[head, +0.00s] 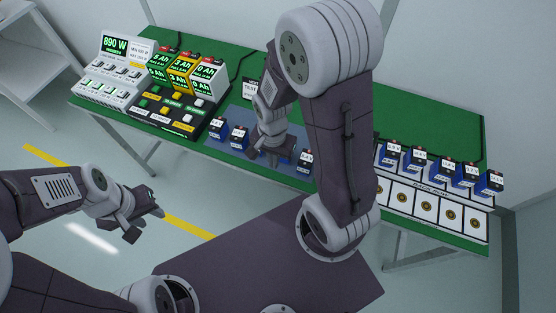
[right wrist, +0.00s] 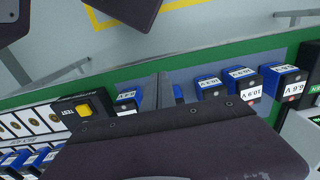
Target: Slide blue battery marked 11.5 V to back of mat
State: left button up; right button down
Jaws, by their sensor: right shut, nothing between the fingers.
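Blue batteries with white labels stand on the grey-blue mat (head: 228,151), near the front of the green table. I cannot read which is marked 11.5 V. My right gripper (head: 270,157) is shut and empty, low over the mat among the batteries. Contact cannot be told. My left gripper (head: 146,225) is open and empty, off the table.
A rack of batteries (head: 440,168) with a row of white cards (head: 425,210) stands at the right. Display boxes (head: 180,72), a switch panel (head: 165,112) and a 890 W unit (head: 118,70) stand at the left. A tester with a yellow button (right wrist: 85,108) is near the mat.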

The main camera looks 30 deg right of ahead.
aim_at(279, 167)
notch_tip(279, 167, down, 8)
jog(key=shift+w+d+f+b, duration=0.1)
jog(key=shift+w+d+b, duration=0.05)
jog(key=shift+b, duration=0.7)
jog(key=shift+w+d+p, duration=0.45)
jog(key=shift+w+d, duration=0.7)
jog(key=shift+d, duration=0.1)
jog(key=shift+w+d, duration=0.25)
jog(key=shift+d, duration=0.05)
